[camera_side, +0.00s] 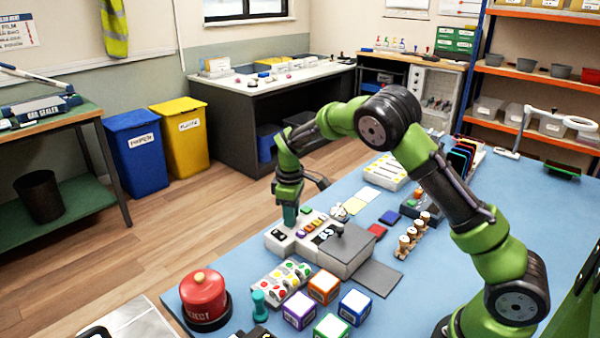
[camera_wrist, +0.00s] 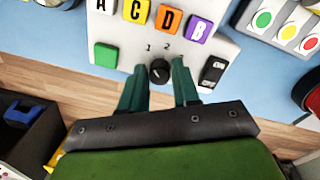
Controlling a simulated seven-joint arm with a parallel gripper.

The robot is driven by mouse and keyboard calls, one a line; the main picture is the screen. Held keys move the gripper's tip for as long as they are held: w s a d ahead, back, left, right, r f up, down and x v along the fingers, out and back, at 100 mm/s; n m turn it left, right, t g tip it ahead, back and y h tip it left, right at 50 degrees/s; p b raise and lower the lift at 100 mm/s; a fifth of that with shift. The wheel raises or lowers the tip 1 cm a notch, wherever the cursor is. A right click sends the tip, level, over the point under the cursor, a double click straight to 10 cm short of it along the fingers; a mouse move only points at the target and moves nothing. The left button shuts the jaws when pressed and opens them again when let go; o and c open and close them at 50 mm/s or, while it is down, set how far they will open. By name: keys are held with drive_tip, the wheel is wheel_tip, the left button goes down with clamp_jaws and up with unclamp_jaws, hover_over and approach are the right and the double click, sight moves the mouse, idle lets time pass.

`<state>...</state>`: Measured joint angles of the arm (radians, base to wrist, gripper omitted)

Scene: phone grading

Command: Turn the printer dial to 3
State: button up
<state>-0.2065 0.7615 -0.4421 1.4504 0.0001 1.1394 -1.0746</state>
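The printer (camera_side: 345,255) is a pale box on the blue bench in the side view. Its panel (camera_wrist: 110,52) fills the top of the wrist view. The black dial (camera_wrist: 159,72) sits at the panel's lower edge, with numerals 1 and 2 printed above it. No 3 shows; my right finger covers the area just right of the dial. I cannot tell which way the dial points. My gripper (camera_wrist: 159,66) has its two teal fingers apart, one on each side of the dial, with small gaps visible. In the side view my gripper (camera_side: 290,214) points down at the printer's left end.
Lettered buttons (camera_wrist: 168,20), a green button (camera_wrist: 105,56) and a black rocker switch (camera_wrist: 212,70) lie close around the dial. A tray of coloured dots (camera_side: 282,281), colour-edged cubes (camera_side: 324,287) and a red button (camera_side: 203,294) stand in front of the printer.

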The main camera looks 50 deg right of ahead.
clamp_jaws()
drive_tip(key=shift+m, duration=0.4)
drive_tip(key=m, duration=0.2)
drive_tip(key=shift+m, duration=0.4)
drive_tip(key=m, duration=0.3)
drive_tip(key=shift+m, duration=0.3)
drive_tip(key=m, duration=0.5)
drive_tip(key=shift+w+g, duration=0.1)
drive_tip(key=shift+g, duration=0.2)
drive_tip(key=m, duration=0.5)
drive_tip(key=shift+r+m, duration=0.1)
drive_tip(key=shift+m, duration=0.2)
